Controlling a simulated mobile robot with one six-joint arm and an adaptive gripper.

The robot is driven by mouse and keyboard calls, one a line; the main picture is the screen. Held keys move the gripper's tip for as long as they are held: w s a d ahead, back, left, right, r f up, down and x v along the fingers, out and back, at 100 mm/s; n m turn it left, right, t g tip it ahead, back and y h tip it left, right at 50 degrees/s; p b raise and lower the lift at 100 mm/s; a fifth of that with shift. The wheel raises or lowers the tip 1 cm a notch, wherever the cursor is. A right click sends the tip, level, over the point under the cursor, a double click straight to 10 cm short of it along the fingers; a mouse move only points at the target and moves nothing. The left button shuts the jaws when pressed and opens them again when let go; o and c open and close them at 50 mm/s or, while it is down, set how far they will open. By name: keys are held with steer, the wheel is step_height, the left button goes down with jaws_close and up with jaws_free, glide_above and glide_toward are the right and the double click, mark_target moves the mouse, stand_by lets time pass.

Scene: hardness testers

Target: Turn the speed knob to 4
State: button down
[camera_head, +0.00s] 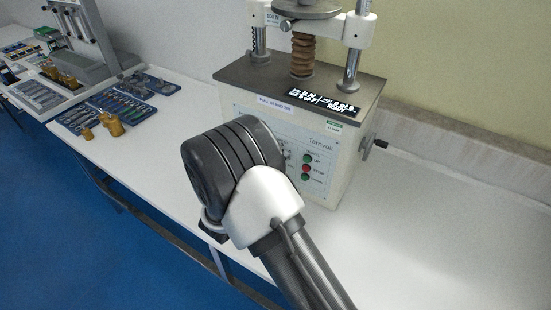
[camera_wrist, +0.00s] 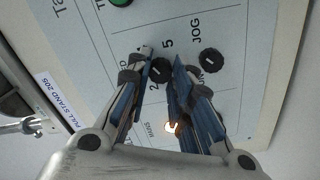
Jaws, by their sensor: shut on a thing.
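The tester's front panel shows rotated in the wrist view. A black round speed knob (camera_wrist: 160,70) with a pale pointer mark sits between the fingertips of my gripper (camera_wrist: 162,60). The gripper is shut on the knob, with one blue-padded finger on each side. The numbers 2 and 5 are printed beside it; the other scale marks are hidden or too small to read. In the head view the tester (camera_head: 330,190) stands on the white bench, and my arm hides the knob and gripper.
A second black knob (camera_wrist: 211,60), by the JOG label, is close to the right finger. A lit lamp (camera_wrist: 171,127) lies between the fingers. A green button (camera_wrist: 121,2) is at the top edge. A crank (camera_head: 380,143) juts from the tester's right side. Tool trays (camera_head: 105,108) lie left.

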steer(key=c, duration=1.4)
jaws_free()
steer(key=v, duration=1.2)
